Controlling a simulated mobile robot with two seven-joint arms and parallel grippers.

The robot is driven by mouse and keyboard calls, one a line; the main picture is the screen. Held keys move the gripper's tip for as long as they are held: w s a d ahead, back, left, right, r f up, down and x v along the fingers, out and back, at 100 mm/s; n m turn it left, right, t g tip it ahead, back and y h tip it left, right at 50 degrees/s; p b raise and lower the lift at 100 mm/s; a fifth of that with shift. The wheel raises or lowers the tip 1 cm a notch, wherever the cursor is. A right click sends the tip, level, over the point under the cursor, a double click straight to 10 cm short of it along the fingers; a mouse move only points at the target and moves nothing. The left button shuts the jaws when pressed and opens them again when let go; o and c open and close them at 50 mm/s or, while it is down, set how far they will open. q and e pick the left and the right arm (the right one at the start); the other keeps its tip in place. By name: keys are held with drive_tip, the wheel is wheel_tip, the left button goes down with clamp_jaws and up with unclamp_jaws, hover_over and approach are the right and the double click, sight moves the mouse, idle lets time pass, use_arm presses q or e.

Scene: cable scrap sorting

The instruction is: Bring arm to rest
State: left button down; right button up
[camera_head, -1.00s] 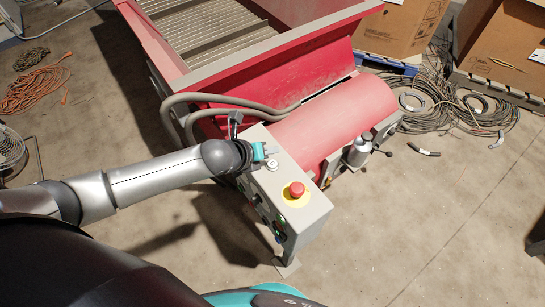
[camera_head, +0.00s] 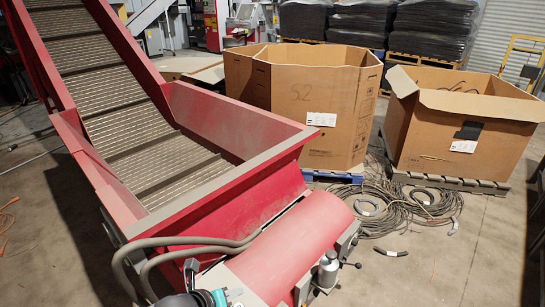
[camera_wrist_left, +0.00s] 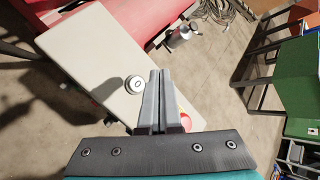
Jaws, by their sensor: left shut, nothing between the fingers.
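My left gripper (camera_head: 232,294) shows at the bottom edge of the head view, beside the red conveyor's lower end. In the left wrist view its two grey fingers (camera_wrist_left: 157,78) are pressed together with nothing between them. They are over the beige control box (camera_wrist_left: 95,50), close to a round white button (camera_wrist_left: 135,84). A red emergency button (camera_wrist_left: 184,121) is partly hidden behind the fingers. I cannot tell whether the fingers touch the box. Most of my left arm is out of the head view. My right gripper is in neither view.
The red hopper and conveyor (camera_head: 240,150) fill the left and middle. Two cardboard boxes, one at centre (camera_head: 318,100) and one at right (camera_head: 455,125), stand on pallets. Coiled cables (camera_head: 405,205) lie on the floor before them. The floor at lower right is mostly clear.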

use_arm(q)
drive_tip(key=s+d+r+n+g, duration=0.1)
drive_tip(key=s+d+r+n, duration=0.35)
drive_tip(key=s+n, duration=0.65)
drive_tip(key=s+a+r+n+g+y, duration=0.15)
drive_tip(key=s+a+n, duration=0.3)
drive_tip(key=n, duration=0.55)
drive_tip(key=s+a+r+n+g+y, duration=0.1)
drive_tip(key=s+a+n+g+y, duration=0.15)
drive_tip(key=s+n, duration=0.5)
wheel_tip(320, 180, down, 26)
drive_tip(key=n+g+b, duration=0.1)
drive_tip(key=n+b, duration=0.1)
drive_tip(key=b, duration=0.2)
drive_tip(key=s+a+f+g+b, duration=0.1)
drive_tip(key=s+a+f+b, duration=0.1)
drive_tip(key=s+f, duration=1.4)
drive_tip(key=shift+a+f+m+b, duration=0.35)
drive_tip(key=shift+a+f, duration=0.1)
drive_tip(key=shift+a, duration=0.3)
